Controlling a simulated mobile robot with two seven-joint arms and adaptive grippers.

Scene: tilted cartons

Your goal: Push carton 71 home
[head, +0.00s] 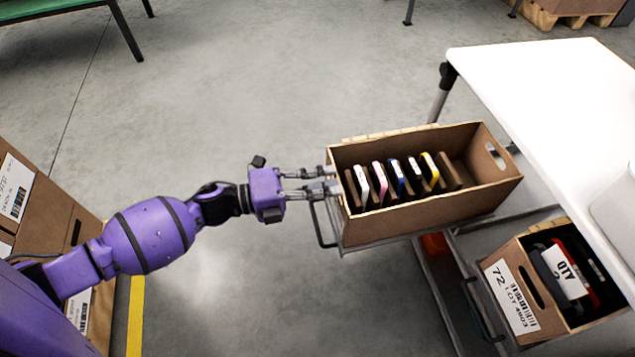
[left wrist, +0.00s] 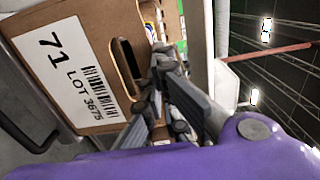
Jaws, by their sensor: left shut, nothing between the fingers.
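Carton 71 (head: 425,218) is an open brown carton on a pulled-out metal tray that sticks out left of the white bench. It holds several thin upright items with coloured edges. Its label (left wrist: 72,75) reads 71, LOT 3675, in the left wrist view, beside a dark hand slot. My left gripper (head: 330,180) is shut and empty at the carton's left end. In the left wrist view my gripper fingers (left wrist: 165,95) are close to the end face near the hand slot; I cannot tell whether they touch it. My right gripper is not in view.
Carton 72 (head: 513,302) with dark items stands lower right, below the white bench top (head: 560,90). A tray handle (head: 321,228) hangs near my left gripper. Labelled cartons (head: 40,205) are stacked at the left edge. The floor between is clear.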

